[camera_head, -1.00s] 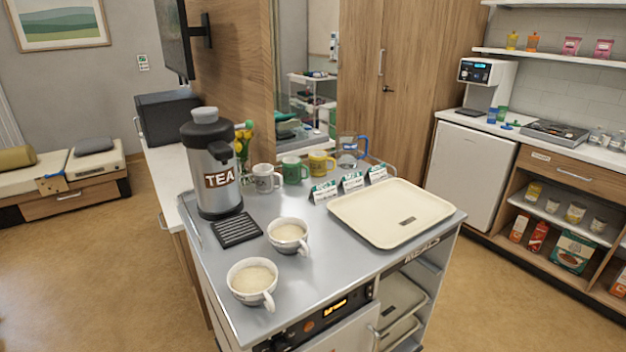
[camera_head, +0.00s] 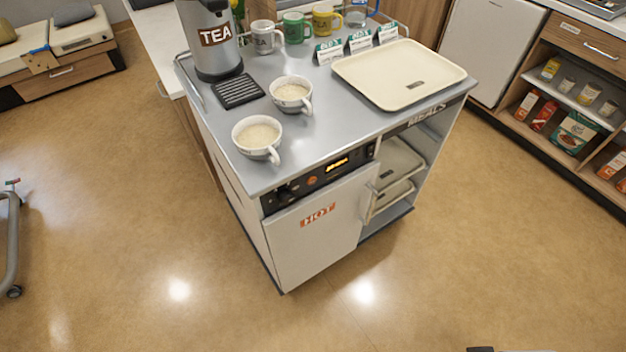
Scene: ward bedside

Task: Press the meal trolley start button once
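The meal trolley (camera_head: 312,235) stands in the middle, its white front door marked HOT. Above the door is a dark control panel (camera_head: 325,172). It has a lit amber display (camera_head: 337,164), a small orange round button (camera_head: 312,181) left of the display, and dark knobs at its left end. Any lettering by the button is too small to read, so I cannot tell for certain that it is the start button. Nothing touches the panel. My gripper is not clearly in view; only a small dark piece shows at the bottom right edge, and I cannot tell what it is.
On the trolley top are a TEA urn (camera_head: 212,40), two filled cups (camera_head: 257,138), several mugs, cards and a cream tray (camera_head: 400,75). Open shelves with trays are at the trolley's right. The floor (camera_head: 400,290) before it is clear. A grey stand (camera_head: 12,240) is at far left.

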